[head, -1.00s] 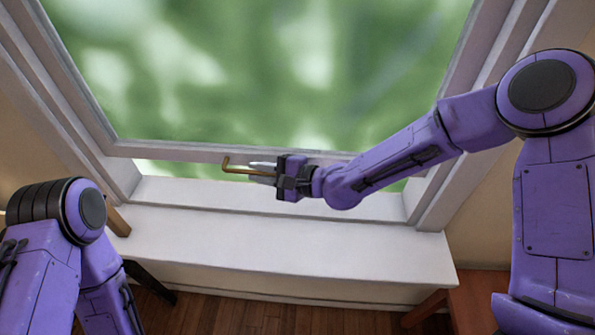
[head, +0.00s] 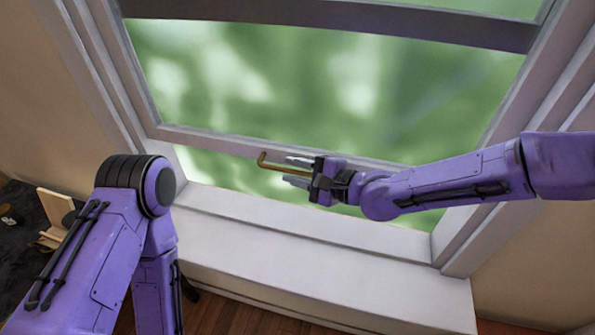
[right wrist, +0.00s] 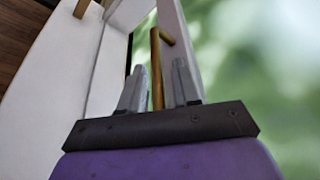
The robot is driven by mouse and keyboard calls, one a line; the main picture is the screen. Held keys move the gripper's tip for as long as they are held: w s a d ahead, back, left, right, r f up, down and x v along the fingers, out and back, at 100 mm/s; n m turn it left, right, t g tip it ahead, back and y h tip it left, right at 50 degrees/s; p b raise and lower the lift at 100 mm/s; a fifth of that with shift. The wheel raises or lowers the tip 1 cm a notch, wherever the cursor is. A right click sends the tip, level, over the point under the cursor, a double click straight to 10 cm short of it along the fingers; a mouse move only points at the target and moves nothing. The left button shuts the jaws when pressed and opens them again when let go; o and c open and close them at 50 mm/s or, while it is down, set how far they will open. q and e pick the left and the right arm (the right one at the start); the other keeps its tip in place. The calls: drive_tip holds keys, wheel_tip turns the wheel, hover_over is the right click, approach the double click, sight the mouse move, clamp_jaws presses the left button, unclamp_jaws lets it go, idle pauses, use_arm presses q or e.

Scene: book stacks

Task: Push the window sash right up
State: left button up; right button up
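The window sash (head: 205,142) is a pale wooden frame around glass. Its bottom rail stands above the sill, with a green gap beneath. A brass bar handle (head: 263,158) sits at the rail, and it also shows in the right wrist view (right wrist: 157,75). My right gripper (head: 287,170) is at the handle with its fingers apart, one above the bar and one below. In the right wrist view the bar lies between the two fingers (right wrist: 156,68), with space on both sides. My left arm shows at the lower left; its gripper is not in view.
A wide white sill (head: 330,270) runs below the window. The window's side frame (head: 487,150) rises at the right. A dark surface with a pale wooden object (head: 55,207) is at the far left. A dark rail (head: 330,22) crosses the top of the window.

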drive_tip(key=shift+s+d, duration=0.1)
drive_tip(key=shift+d, duration=0.1)
drive_tip(key=b+v, duration=0.1)
drive_tip(key=v, duration=0.9)
drive_tip(key=shift+b, duration=0.3)
drive_tip(key=shift+s, duration=0.1)
drive_tip(key=shift+d, duration=0.15)
